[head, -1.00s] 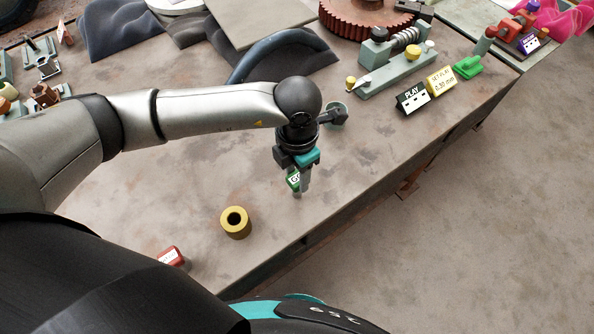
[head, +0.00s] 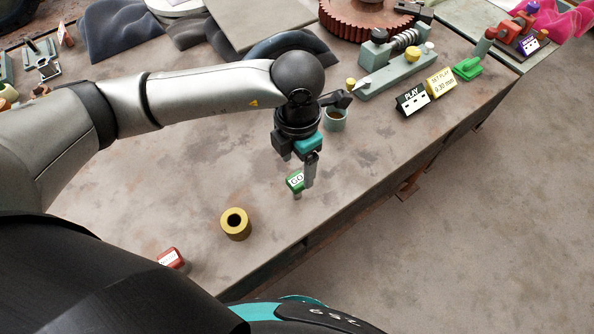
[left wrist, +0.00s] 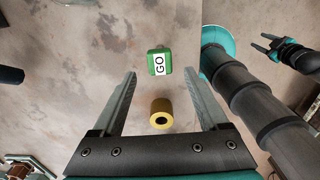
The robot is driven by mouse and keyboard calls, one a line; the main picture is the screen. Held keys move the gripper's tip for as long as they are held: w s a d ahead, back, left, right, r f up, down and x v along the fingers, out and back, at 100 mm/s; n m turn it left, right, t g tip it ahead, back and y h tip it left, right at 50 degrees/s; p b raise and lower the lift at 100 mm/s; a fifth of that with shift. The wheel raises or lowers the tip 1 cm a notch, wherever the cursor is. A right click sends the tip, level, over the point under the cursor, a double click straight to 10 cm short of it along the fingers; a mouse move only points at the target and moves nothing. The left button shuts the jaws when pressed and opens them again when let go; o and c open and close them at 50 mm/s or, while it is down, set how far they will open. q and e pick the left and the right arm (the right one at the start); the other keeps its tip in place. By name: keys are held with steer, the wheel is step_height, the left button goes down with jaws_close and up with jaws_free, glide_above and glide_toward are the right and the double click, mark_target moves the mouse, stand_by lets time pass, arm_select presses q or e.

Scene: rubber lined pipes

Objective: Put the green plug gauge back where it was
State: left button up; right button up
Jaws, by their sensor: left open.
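The green plug gauge (head: 296,182), with a white GO label, stands on the bench with a grey pin below its green head. In the left wrist view the green gauge (left wrist: 159,62) lies beyond and between the spread fingertips. My left gripper (head: 304,172) is open and empty, just above and behind the gauge; it also shows in the left wrist view (left wrist: 165,88). A yellow ring (head: 236,223) with a dark bore sits on the bench to the left and nearer. It also appears in the left wrist view (left wrist: 161,112). My right gripper shows at the right of the left wrist view (left wrist: 268,42), its fingers apart.
A red gauge (head: 171,257) lies near the front left edge. A small grey-green cup (head: 336,119) stands behind my left gripper. The PLAY sign (head: 411,99), yellow sign (head: 440,83) and a worm gear fixture (head: 396,70) are at the back right. The bench edge drops to floor at right.

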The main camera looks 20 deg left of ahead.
arm_select(q)
step_height(320, 180, up, 8)
steer(key=shift+f, duration=0.2)
steer(key=shift+d, duration=0.1)
